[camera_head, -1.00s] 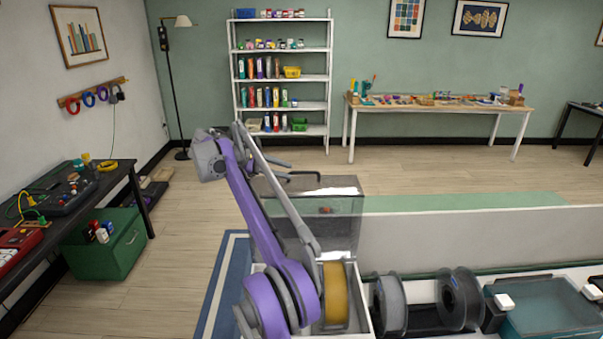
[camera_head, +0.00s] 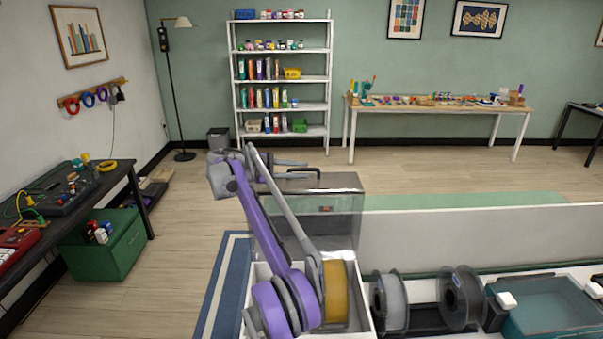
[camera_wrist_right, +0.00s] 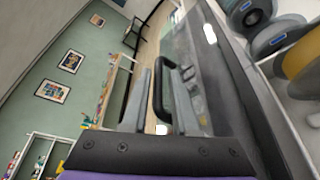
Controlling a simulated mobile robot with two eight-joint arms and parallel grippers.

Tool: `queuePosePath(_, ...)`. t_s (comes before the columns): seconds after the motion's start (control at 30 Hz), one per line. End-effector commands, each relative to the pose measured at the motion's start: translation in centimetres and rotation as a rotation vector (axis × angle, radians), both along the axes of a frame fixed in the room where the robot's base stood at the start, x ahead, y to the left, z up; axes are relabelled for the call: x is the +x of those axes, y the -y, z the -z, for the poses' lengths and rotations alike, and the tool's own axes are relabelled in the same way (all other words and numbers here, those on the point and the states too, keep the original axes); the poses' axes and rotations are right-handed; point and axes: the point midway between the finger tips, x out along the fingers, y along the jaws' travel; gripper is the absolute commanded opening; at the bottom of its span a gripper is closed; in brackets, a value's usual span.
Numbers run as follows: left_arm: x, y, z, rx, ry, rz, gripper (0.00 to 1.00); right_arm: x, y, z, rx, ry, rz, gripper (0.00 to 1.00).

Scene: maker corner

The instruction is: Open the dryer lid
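The dryer (camera_head: 342,226) is a grey box with a small red mark on its near face, standing behind the spools at the middle of the head view. Its smoky see-through lid (camera_head: 335,182) lies flat on top and looks shut. A black loop handle (camera_head: 303,171) stands up at the lid's left part; it also shows in the wrist view (camera_wrist_right: 158,92). My right gripper (camera_head: 291,169) is at the handle, its fingers apart on either side of it in the wrist view (camera_wrist_right: 162,105). Whether they touch it is unclear. My left gripper is not in view.
A yellow-brown spool (camera_head: 336,292) sits in a white tray close in front of the dryer, with grey spools (camera_head: 391,302) to its right. A low pale partition (camera_head: 480,240) runs rightward. A teal bin (camera_head: 548,308) is at the lower right.

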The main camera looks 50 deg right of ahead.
Motion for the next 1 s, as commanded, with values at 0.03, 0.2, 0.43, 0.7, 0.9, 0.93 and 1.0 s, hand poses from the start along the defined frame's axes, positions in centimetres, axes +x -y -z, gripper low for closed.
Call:
queuePosePath(0.03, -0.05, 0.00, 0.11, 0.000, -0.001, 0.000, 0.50, -0.26, 0.38, 0.12, 0.000, 0.000, 0.000, 0.27)
queuePosePath(0.2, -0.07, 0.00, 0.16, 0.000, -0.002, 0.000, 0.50, -0.52, 0.84, 0.15, 0.000, 0.000, -0.001, 0.27)
queuePosePath(0.43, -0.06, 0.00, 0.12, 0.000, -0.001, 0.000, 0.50, -0.50, 0.82, 0.12, 0.000, 0.001, -0.001, 0.22)
queuePosePath(0.7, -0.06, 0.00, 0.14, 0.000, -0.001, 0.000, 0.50, -0.49, 0.81, 0.13, 0.001, 0.001, 0.000, 0.00)
queuePosePath(0.9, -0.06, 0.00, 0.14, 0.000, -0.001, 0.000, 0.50, -0.49, 0.80, 0.15, 0.001, 0.001, 0.000, 0.00)
queuePosePath(0.93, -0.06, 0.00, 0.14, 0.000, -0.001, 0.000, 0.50, -0.49, 0.80, 0.15, 0.001, 0.001, 0.000, 0.00)
queuePosePath(1.0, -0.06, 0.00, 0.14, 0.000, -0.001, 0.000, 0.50, -0.49, 0.80, 0.16, 0.001, 0.001, 0.000, 0.00)
